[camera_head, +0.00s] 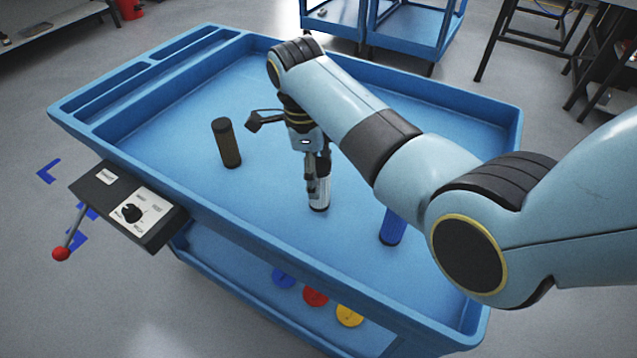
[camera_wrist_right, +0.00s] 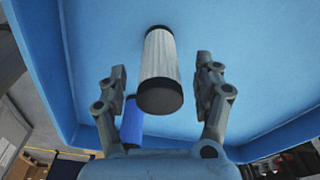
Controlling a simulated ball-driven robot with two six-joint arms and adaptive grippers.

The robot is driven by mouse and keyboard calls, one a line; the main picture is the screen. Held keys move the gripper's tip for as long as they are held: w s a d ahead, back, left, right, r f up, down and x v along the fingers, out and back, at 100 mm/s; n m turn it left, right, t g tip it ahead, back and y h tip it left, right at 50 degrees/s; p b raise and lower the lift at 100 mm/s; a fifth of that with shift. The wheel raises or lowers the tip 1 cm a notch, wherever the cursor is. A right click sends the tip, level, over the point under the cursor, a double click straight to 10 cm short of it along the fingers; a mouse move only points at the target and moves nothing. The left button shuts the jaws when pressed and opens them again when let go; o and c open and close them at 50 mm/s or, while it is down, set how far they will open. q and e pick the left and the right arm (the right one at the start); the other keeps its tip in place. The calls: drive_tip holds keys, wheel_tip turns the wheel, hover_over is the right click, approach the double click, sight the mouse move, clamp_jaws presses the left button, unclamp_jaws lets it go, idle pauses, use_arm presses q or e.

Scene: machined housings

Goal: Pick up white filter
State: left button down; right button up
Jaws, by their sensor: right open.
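The white filter (camera_head: 319,194) stands upright in the blue cart tray, a pale cylinder with black ends. In the right wrist view the white filter (camera_wrist_right: 161,65) is between the two fingers of my right gripper (camera_wrist_right: 162,82), with a gap on each side. My right gripper (camera_head: 316,165) is open around the filter, pointing down, and hides its upper part in the head view. My left gripper is not in view.
A dark brown filter (camera_head: 226,143) stands to the left in the tray. A blue filter (camera_head: 392,228) stands to the right, partly behind my arm; it also shows in the wrist view (camera_wrist_right: 131,122). The tray's raised rim (camera_head: 262,243) runs along the front. A control box (camera_head: 129,205) hangs at the left.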

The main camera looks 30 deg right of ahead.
drive_tip(key=f, duration=0.3)
drive_tip(key=shift+s+d, duration=0.2)
drive_tip(key=shift+d, duration=0.05)
drive_tip(key=shift+r, duration=0.1)
drive_tip(key=c, duration=0.8)
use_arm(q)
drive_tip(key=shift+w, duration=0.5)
use_arm(e)
drive_tip(key=c, duration=0.5)
